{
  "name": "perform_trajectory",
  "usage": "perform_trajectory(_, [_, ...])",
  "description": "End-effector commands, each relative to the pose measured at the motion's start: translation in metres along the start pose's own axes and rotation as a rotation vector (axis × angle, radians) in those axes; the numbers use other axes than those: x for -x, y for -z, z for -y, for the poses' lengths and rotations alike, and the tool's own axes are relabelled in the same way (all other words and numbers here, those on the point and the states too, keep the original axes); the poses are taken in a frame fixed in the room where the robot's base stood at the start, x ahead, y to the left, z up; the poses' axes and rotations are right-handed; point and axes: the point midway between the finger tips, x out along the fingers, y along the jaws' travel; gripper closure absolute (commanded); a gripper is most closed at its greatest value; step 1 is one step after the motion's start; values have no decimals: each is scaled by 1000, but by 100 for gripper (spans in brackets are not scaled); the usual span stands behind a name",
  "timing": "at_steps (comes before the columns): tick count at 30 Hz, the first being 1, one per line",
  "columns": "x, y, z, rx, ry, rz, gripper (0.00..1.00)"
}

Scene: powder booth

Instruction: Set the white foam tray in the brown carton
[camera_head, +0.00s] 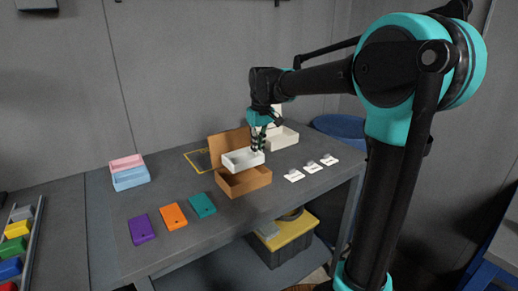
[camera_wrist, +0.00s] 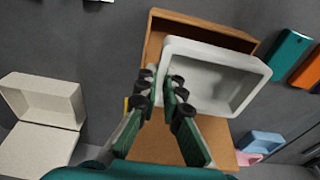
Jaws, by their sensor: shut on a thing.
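The white foam tray (camera_head: 241,161) is held by its right-hand wall in my gripper (camera_head: 258,140) in the head view. My gripper is shut on that wall. The tray hangs just above the open brown carton (camera_head: 245,184), whose lid stands up behind it. In the wrist view the tray (camera_wrist: 247,65) covers much of the carton (camera_wrist: 155,42), and my gripper's fingers (camera_wrist: 161,85) pinch the tray's near wall. The tray looks turned slightly against the carton in the wrist view. The carton's inside is mostly hidden by the tray.
A white open box (camera_head: 282,138) stands behind my gripper. Purple (camera_head: 143,228), orange (camera_head: 173,216) and teal (camera_head: 202,205) pieces lie in front on the table. Pink and blue boxes (camera_head: 130,177) sit at left, small white items (camera_head: 312,167) at right. A yellow-framed mat (camera_head: 197,161) lies behind the carton.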

Motion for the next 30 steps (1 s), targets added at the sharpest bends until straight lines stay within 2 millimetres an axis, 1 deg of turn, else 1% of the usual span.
perform_trajectory(7, [-6,-1,0,1,0,0,100])
perform_trajectory(21, [-42,-5,0,1,0,0,100])
perform_trajectory(30, [-50,-6,0,1,0,0,100])
